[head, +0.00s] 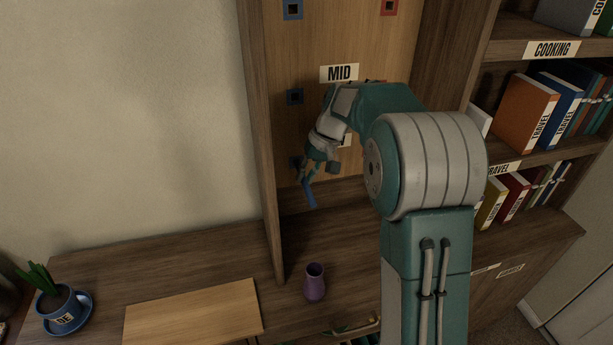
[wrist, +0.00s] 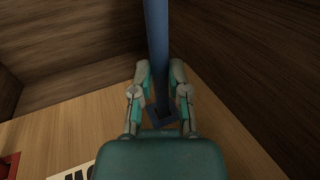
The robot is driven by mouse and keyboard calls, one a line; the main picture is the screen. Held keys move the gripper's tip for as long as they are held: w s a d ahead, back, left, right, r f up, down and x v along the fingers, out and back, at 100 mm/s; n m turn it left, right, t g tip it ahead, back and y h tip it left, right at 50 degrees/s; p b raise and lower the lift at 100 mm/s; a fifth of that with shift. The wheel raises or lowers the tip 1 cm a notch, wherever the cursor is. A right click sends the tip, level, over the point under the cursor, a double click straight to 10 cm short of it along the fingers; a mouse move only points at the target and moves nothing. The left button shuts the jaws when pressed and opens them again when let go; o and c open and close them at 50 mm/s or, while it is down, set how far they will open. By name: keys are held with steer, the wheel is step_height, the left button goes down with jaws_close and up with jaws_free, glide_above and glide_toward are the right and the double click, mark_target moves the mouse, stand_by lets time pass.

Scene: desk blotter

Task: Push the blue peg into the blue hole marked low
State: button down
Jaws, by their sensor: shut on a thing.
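The blue peg (head: 309,190) is in my gripper (head: 312,168) and slants downward in front of the lower board in the head view. In the wrist view the peg (wrist: 157,45) runs from the top edge down between the two fingers of my gripper (wrist: 160,70). A blue-framed square hole (wrist: 152,115) shows at the peg's lower end there; I cannot tell whether the peg touches it. In the head view this lowest blue hole (head: 294,162) is just left of my gripper. Its label (wrist: 75,173) is upside down and cut off in the wrist view.
Other blue holes sit higher on the board, at the middle (head: 295,97) and top (head: 292,9). A red hole (head: 389,6) is top right. A purple vase (head: 314,282) stands on the desk below. Wooden side walls flank the board; bookshelves are right.

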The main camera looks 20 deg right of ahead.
steer(key=shift+w, duration=1)
steer(key=c, duration=0.5)
jaws_free()
steer(key=shift+c, duration=0.2)
steer(key=v, duration=1.2)
